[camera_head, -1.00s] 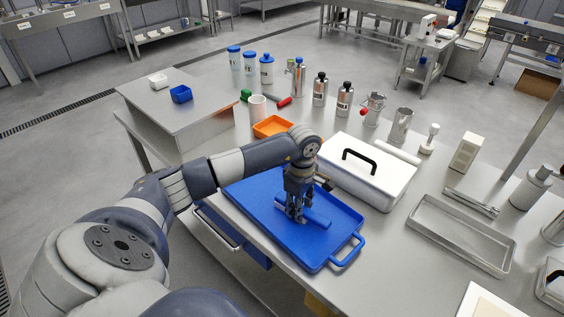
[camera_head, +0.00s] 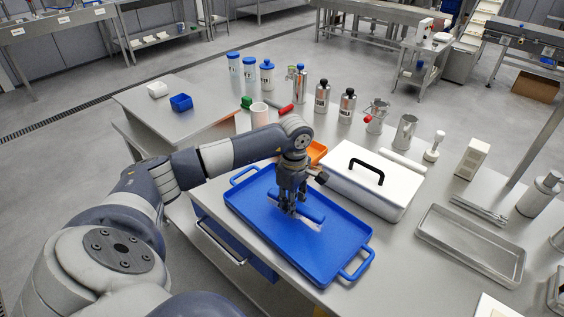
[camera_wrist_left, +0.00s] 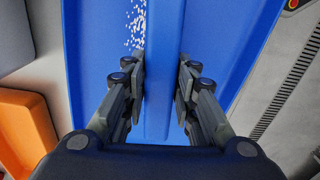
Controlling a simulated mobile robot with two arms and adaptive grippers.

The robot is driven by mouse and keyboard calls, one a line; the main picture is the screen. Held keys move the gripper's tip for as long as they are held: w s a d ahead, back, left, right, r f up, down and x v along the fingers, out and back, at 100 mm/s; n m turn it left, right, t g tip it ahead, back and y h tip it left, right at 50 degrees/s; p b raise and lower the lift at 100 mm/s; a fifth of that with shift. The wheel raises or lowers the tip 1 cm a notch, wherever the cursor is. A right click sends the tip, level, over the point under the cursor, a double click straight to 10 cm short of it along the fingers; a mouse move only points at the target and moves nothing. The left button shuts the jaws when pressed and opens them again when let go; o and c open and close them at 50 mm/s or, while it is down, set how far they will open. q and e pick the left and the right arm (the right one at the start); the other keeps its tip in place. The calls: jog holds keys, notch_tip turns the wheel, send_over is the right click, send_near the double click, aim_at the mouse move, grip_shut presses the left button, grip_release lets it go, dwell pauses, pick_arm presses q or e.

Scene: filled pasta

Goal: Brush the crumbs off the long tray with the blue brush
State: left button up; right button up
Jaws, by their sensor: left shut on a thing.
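The long blue tray (camera_head: 262,222) lies on the steel table, with a loop handle at each end. My left gripper (camera_head: 289,210) is over its middle, pointing down and shut on the blue brush (camera_head: 314,216). Pale bristles show under the brush's near edge; I cannot tell if they touch the tray. In the left wrist view, the brush (camera_wrist_left: 162,75) runs between the fingers (camera_wrist_left: 160,88). White crumbs (camera_wrist_left: 137,22) lie scattered on the tray (camera_wrist_left: 95,40) left of the brush. The crumbs are not clear in the head view. My right gripper is out of view.
A white box (camera_head: 345,190) with a black-handled lid stands close along the tray's right side. An orange bin (camera_head: 317,150) is behind my left wrist. A steel tray (camera_head: 470,245) lies further right. Bottles and canisters (camera_head: 322,97) line the back.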

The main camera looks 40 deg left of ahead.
pick_arm(q)
jog(key=shift+d+r+p, duration=0.25)
jog(key=shift+r+p, duration=0.15)
jog(key=shift+r, duration=0.7)
jog(key=shift+a+r+p, duration=0.15)
jog(key=shift+r+p, duration=0.3)
jog(key=shift+r, duration=0.2)
jog(key=shift+r+p, duration=0.45)
jog(key=shift+r, duration=0.4)
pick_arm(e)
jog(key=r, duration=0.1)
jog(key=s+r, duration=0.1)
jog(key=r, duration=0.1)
